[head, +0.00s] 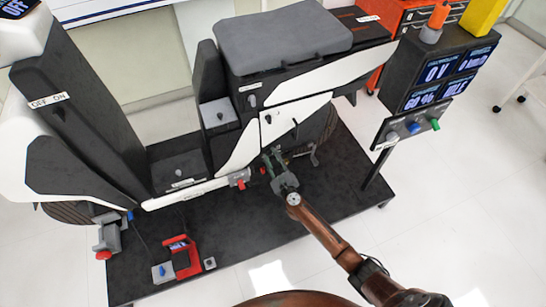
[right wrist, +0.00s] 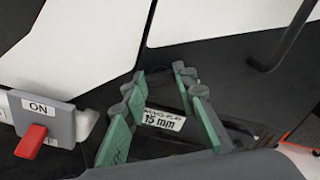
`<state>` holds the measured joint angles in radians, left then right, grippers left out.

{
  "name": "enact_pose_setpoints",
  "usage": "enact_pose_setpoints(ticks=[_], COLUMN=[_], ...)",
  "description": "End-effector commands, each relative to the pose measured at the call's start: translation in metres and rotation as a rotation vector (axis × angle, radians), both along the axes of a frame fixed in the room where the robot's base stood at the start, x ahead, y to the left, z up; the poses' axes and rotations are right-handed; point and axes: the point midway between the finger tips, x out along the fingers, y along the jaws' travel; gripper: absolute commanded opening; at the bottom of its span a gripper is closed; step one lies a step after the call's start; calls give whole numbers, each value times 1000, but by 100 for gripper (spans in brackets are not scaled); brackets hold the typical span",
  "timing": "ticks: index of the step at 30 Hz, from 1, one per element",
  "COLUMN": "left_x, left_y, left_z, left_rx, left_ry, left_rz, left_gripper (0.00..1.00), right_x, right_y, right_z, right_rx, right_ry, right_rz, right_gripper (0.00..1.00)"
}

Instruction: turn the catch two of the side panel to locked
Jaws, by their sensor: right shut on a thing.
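The side panel (head: 284,117) is a white piece under the seat of the chassis, with small dark fittings on its face. Its lower corner also shows in the right wrist view (right wrist: 190,25). My right gripper (head: 272,158) reaches in from below, its fingertips just under that corner. In the right wrist view its green-padded fingers (right wrist: 158,78) are shut on a small dark thing, apparently catch two, mostly hidden between them. I cannot read the catch's position. My left gripper is out of view.
A grey switch box (right wrist: 42,115) with a red lever and an ON label sits left of my right fingers. A 15 mm label (right wrist: 163,119) shows between them. A red device (head: 184,258) stands on the black platform (head: 250,270). A display post (head: 440,75) stands at right.

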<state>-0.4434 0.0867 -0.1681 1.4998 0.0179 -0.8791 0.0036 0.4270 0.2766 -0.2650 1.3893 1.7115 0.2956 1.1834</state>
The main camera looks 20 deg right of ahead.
Motion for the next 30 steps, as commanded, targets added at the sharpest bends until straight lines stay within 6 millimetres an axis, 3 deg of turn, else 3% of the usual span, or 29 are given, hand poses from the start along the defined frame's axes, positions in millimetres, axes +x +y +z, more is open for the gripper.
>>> enact_pose_setpoints(ticks=[12, 30], left_x=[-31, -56], left_y=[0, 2], left_z=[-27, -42], left_rx=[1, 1], left_ry=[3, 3], left_rz=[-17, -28], left_gripper=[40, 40], right_x=[0, 0], right_y=[2, 3], right_z=[0, -3], right_rx=[-394, -883], right_ry=[-13, -31], right_rz=[2, 4], right_gripper=[2, 2])
